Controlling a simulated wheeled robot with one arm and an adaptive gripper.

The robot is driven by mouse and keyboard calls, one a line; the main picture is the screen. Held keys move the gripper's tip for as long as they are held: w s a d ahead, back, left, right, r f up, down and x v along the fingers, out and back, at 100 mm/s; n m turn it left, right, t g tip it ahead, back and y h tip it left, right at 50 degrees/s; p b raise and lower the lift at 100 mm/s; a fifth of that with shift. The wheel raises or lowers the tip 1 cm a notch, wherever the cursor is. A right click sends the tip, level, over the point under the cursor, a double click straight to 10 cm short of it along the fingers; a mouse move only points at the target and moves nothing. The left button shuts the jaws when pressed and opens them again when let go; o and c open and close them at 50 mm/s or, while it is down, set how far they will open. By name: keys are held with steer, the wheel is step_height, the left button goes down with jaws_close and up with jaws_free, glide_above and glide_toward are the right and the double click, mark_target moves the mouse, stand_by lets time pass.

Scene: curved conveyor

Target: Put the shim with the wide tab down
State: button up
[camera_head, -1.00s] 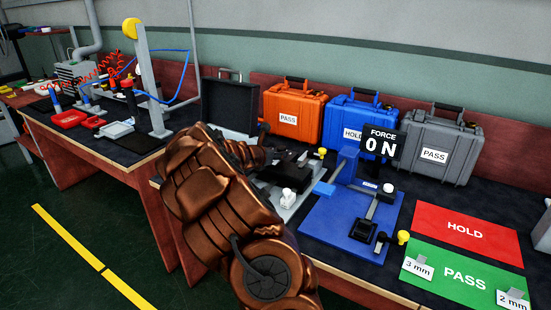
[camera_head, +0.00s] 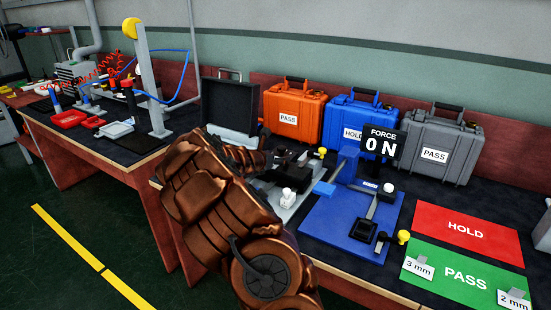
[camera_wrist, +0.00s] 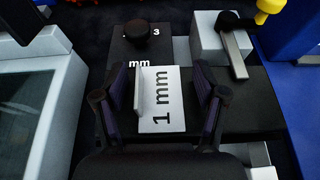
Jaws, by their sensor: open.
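A pale shim (camera_wrist: 165,105) marked "1 mm", with an upright tab along its left side, lies on a dark fixture in the wrist view. My gripper (camera_wrist: 160,75) is open, with one finger on each side of this shim. Gaps show between the fingers and the shim. In the head view, a shim marked "3 mm" (camera_head: 418,268) and one marked "2 mm" (camera_head: 513,301) are on the green PASS mat (camera_head: 462,271). The 1 mm shim cannot be made out in the head view. Which shim has the wide tab is unclear.
A blue force station (camera_head: 325,225) with a display reading 0 N (camera_head: 381,145) stands right of my arm. Beyond are orange (camera_head: 293,112), blue (camera_head: 349,122) and grey (camera_head: 433,150) cases. A red HOLD mat (camera_head: 467,230) lies bare. A knobbed clamp (camera_wrist: 235,50) stands near the fingers.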

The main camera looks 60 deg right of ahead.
steer(key=shift+r, duration=0.25)
steer(key=v, duration=1.2)
steer(key=shift+f, duration=0.2)
